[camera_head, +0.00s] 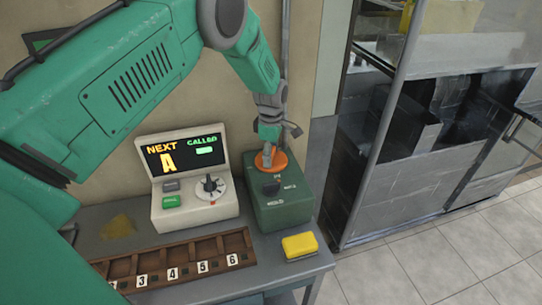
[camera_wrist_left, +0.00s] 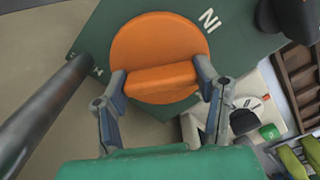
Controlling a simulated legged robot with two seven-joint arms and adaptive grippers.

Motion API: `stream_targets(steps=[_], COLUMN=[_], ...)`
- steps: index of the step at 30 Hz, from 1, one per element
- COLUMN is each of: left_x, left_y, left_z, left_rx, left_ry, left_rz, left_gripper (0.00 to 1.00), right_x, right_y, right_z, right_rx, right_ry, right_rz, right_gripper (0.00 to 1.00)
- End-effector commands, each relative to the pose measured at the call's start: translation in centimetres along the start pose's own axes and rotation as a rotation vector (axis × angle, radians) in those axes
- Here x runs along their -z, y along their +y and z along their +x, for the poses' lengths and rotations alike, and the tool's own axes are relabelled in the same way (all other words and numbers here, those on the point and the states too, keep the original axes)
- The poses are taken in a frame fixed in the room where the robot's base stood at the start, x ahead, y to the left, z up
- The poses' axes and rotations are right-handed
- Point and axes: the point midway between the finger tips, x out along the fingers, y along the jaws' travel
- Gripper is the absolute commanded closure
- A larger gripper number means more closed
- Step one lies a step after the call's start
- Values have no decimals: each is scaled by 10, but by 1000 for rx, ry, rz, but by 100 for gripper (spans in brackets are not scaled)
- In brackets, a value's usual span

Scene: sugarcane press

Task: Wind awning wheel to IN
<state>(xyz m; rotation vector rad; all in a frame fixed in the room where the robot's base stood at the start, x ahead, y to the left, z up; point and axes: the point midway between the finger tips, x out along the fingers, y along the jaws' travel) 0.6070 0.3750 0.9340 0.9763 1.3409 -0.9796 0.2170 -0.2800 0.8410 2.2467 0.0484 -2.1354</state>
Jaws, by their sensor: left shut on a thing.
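The orange wheel (camera_head: 271,161) sits on top of a dark green box (camera_head: 290,210) at the right end of the bench. In the left wrist view it is a round orange disc (camera_wrist_left: 158,38) with a raised orange bar across it. My left gripper (camera_head: 268,140) points down onto the wheel from above. In the left wrist view my left gripper (camera_wrist_left: 162,80) has a finger at each end of the bar and is shut on it. White letters of "IN" (camera_wrist_left: 209,20) show upside down beside the disc. My right gripper is not in view.
A cream console (camera_head: 195,205) with a "NEXT A" screen and a dial stands left of the box. A numbered wooden rack (camera_head: 175,262) and a yellow sponge-like block (camera_head: 299,246) lie in front. A grey pole (camera_head: 285,40) rises behind. A metal-framed cabinet stands right, beyond open tiled floor.

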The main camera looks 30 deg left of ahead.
Motion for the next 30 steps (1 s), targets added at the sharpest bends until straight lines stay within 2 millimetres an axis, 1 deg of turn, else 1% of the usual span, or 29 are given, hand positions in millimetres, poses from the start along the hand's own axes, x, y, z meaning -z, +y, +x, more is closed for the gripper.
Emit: stream_targets(steps=[1,30], left_x=[-3,-2], left_y=[6,5], left_z=[-5,-5], left_rx=[-19,-19], left_ry=[-5,4], left_rz=[45,967], left_gripper=[73,73], right_x=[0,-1], right_y=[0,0], right_z=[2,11], right_rx=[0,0], right_ry=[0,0], right_rz=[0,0], right_gripper=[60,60])
